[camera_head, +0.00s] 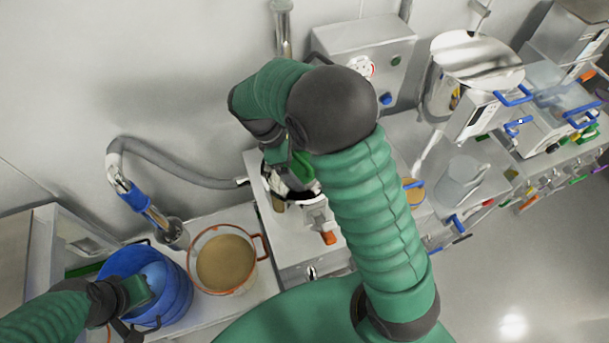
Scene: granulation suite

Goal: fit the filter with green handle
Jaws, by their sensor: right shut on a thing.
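My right arm reaches across the middle, and its forearm bends down to the machine on the bench. My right gripper (290,172) is small and partly covered by my own arm. It is shut on a green handle (303,167), which I take to be the filter's. The filter itself is mostly hidden. The handle is over the machine's round dark-rimmed opening (284,191); I cannot tell whether the filter is seated in it. My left gripper (140,292) is at the blue bucket (180,301) in the lower left, and its fingers are not clear.
A clear tub of tan powder (225,262) with orange handles stands right of the bucket. A grey hose with a blue grip (137,197) hangs behind it. A control box (365,55) stands behind the machine. A steel vessel (470,70) and blue-handled equipment fill the right.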

